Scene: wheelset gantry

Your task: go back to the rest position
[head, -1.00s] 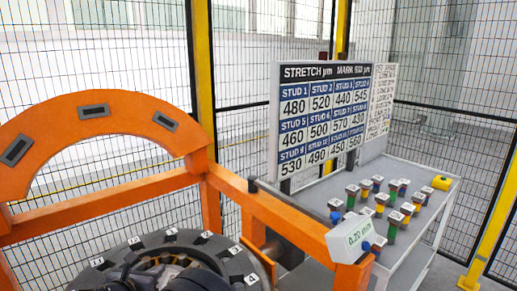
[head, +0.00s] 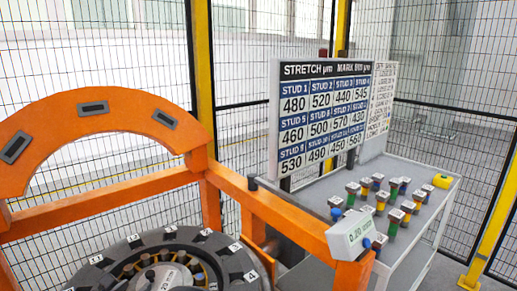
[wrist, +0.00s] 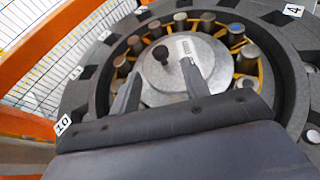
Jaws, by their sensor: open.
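My gripper (wrist: 158,92) shows in the wrist view, its two fingers apart with nothing between them. Behind the fingers is a round grey hub cover (wrist: 207,52) with a black knob (wrist: 163,55) at its middle. The fingers appear to be above the cover; how far above, I cannot tell. My gripper is not in the head view.
A dark ring (head: 107,277) with numbered tags surrounds the hub and several studs (wrist: 133,44). An orange frame (head: 110,203) stands over it, with a display box (head: 350,236). A grey table (head: 405,170) with several coloured pieces and a board (head: 325,118) stands right. Mesh fencing encloses the area.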

